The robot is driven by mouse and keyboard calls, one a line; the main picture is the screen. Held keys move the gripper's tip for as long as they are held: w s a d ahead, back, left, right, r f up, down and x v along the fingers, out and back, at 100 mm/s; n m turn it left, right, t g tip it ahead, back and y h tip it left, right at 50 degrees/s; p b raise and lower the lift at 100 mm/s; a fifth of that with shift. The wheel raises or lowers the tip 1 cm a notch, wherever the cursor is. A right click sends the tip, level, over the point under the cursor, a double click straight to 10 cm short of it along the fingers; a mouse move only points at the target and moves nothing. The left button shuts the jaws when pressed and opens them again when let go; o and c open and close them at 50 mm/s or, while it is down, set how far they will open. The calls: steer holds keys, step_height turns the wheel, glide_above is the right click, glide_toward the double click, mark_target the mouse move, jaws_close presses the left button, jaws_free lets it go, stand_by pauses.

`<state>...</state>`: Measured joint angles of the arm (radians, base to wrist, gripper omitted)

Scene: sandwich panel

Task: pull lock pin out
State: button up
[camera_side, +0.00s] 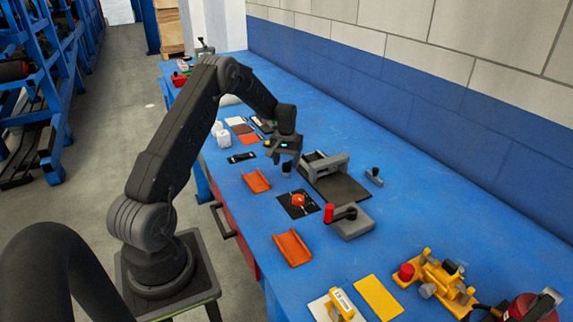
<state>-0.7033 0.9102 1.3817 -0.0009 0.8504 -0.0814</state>
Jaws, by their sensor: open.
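My gripper (286,161) points down over the blue table, left of a dark plate fixture with a grey bridge (325,167). Its jaws are open. A small dark piece (287,170) shows right under the gripper; I cannot tell if it is a fingertip or a separate part. A small grey block with a black knob (375,174) stands right of the fixture, apart from my gripper. A grey block with a red handle (350,220) stands in front of the fixture. I cannot tell for certain which part is the lock pin.
An orange-red ball (298,200) sits on a black square pad. Orange channel pieces (292,248) lie near the table's front edge. A yellow clamp-like device (436,281) and a yellow plate (379,298) are nearer the camera. The right rear table strip along the wall is clear.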

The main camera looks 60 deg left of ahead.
steer(key=shift+f, duration=0.65)
steer(key=shift+c, duration=0.4)
